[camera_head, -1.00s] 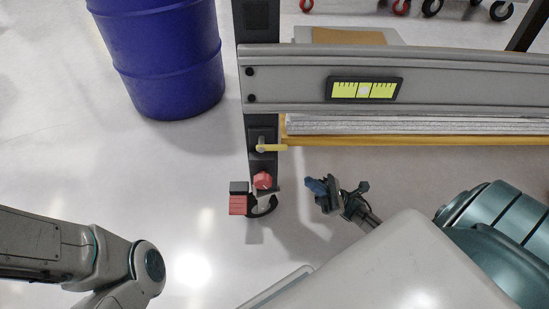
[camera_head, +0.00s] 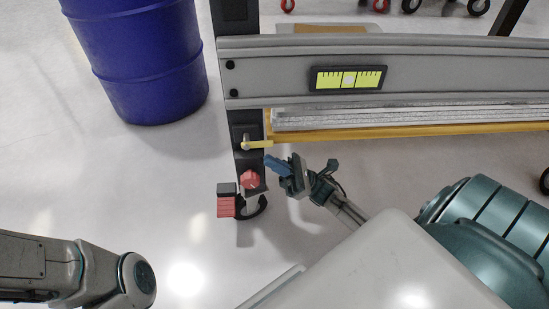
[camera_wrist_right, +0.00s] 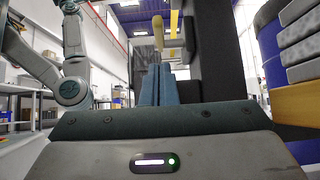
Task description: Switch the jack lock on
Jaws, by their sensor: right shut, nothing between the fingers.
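The jack lock looks to be the yellow lever (camera_head: 258,144) on the dark upright post (camera_head: 249,169). It sticks out to the right, roughly level. The yellow lever (camera_wrist_right: 155,52) also shows in the right wrist view, just above the fingertips. My right gripper (camera_head: 270,161) has blue fingers and is shut and empty, just below and to the right of the lever's end. In the right wrist view its fingers (camera_wrist_right: 163,75) are together and point at the lever. I cannot tell whether they touch it. My left arm shows at the lower left, but its gripper is out of view.
A red knob (camera_head: 249,178) and a caster with a red pedal (camera_head: 226,207) sit at the post's foot. A grey beam (camera_head: 440,82) with a yellow-green level gauge (camera_head: 348,79) runs right. A blue drum (camera_head: 147,65) stands at the upper left. The floor in front is clear.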

